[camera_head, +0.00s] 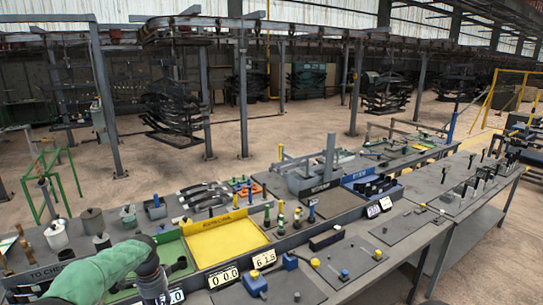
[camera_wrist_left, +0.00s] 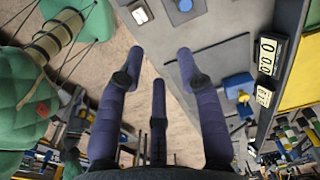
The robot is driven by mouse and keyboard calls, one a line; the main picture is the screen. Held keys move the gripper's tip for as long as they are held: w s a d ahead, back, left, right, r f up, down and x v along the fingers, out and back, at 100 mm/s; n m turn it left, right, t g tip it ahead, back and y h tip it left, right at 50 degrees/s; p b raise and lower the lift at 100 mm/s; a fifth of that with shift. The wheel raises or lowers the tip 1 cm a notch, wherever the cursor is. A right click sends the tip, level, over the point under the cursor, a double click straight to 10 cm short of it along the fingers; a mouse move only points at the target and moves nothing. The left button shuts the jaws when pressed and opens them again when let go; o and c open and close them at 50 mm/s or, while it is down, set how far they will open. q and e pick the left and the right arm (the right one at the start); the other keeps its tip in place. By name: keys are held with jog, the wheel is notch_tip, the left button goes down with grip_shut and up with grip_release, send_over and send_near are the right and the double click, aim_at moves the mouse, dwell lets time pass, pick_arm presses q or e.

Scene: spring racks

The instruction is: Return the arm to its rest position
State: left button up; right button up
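My left arm (camera_head: 100,275), green, comes in from the lower left over the near edge of the bench. My left gripper (camera_head: 152,280), dark, is at its end, in front of the green tray (camera_head: 172,246). In the left wrist view the left gripper (camera_wrist_left: 158,66) shows three dark fingers spread apart. Nothing is between them, and floor and bench edge show beyond. My right arm and right gripper are not in the head view.
A yellow tray (camera_head: 228,238) lies right of my gripper, with counter displays (camera_head: 223,277) in front. Blue-knobbed blocks (camera_head: 254,282) stand on the near bench plate. Pots (camera_head: 57,235) stand at the left. Floor is open behind the benches.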

pick_arm(q)
jog(key=s+d+f+n+h+b, duration=0.1)
jog(key=s+d+f+n+b, duration=0.15)
jog(key=d+f, duration=0.45)
jog(key=s+d+f+n+h+b, duration=0.1)
jog(key=s+d+f+b, duration=0.2)
jog(key=f, duration=0.8)
jog(key=s+d+f+n+h+b, duration=0.1)
jog(key=s+d+f+n, duration=0.1)
jog(key=s+d+f, duration=0.45)
jog(key=s+d+f+n+b, duration=0.4)
jog(key=s+f, duration=0.5)
jog(key=s+d+f+n+b, duration=0.3)
jog(key=s+d+f+n, duration=0.1)
jog(key=s+f, duration=0.5)
jog(key=shift+s+h+b, duration=0.3)
jog(key=shift+s+b, duration=0.05)
jog(key=shift+s, duration=0.15)
jog(key=shift+d, duration=0.1)
